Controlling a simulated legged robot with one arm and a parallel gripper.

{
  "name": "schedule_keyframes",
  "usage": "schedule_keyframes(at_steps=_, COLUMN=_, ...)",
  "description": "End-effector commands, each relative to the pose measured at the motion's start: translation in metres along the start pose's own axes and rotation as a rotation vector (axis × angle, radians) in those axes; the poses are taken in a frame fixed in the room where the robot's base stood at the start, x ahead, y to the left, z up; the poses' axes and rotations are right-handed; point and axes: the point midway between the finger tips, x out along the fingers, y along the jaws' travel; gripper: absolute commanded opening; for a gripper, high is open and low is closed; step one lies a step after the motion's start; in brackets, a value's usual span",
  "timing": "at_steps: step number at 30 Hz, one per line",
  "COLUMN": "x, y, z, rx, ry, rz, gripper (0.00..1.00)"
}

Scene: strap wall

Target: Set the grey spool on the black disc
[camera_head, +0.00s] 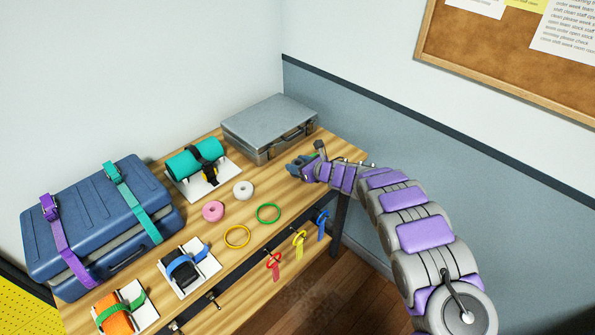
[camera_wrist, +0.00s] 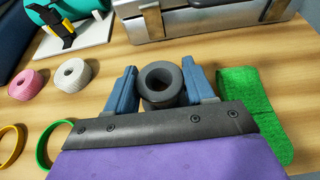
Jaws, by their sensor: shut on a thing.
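The grey spool (camera_wrist: 162,100) is a dark grey ring with a round hole, standing upright between the two blue fingers of my gripper (camera_wrist: 160,82) in the wrist view. My gripper is shut on it, a finger at each side. In the head view my gripper (camera_head: 301,166) is low over the right end of the table, in front of the metal case; the spool is not clear there. I cannot tell whether the spool touches the table. I see no black disc in either view.
A green pad (camera_wrist: 252,108) lies just right of my gripper. The metal case (camera_head: 268,128) stands behind. White (camera_head: 243,189) and pink (camera_head: 213,211) rolls, green (camera_head: 268,213) and yellow (camera_head: 237,237) rings lie left. A blue suitcase (camera_head: 100,225) fills the far left.

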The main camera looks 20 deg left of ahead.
Motion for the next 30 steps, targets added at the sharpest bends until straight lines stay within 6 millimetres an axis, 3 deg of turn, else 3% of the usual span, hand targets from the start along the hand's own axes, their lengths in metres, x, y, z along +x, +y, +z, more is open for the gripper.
schedule_keyframes(at_steps=5, x=0.006, y=-0.002, z=0.002, rx=0.0, ry=-0.001, rz=-0.002, gripper=0.24)
schedule_keyframes(at_steps=12, x=0.018, y=-0.002, z=-0.032, rx=0.004, ry=0.0, rz=-0.001, gripper=0.24)
schedule_keyframes(at_steps=21, x=0.019, y=-0.002, z=-0.032, rx=0.001, ry=0.0, rz=-0.001, gripper=0.24)
schedule_keyframes(at_steps=22, x=0.019, y=-0.002, z=-0.032, rx=0.001, ry=0.0, rz=-0.001, gripper=0.54)
schedule_keyframes(at_steps=30, x=0.019, y=-0.002, z=-0.032, rx=0.001, ry=-0.001, rz=-0.001, gripper=0.79)
